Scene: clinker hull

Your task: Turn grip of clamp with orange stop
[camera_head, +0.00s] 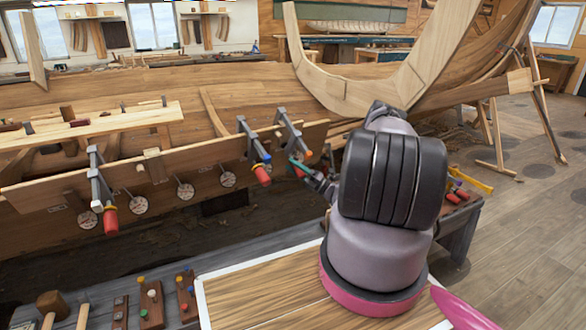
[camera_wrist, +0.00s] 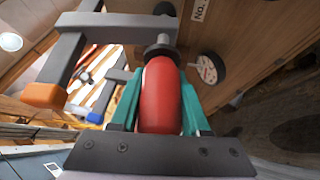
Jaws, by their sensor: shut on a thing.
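My arm hides part of that area.
A clamp with a blue stop (camera_head: 266,158) and red grip hangs just left of the held one. Another red-gripped clamp (camera_head: 97,195) is further left. A bench (camera_head: 270,290) with tools is in front.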

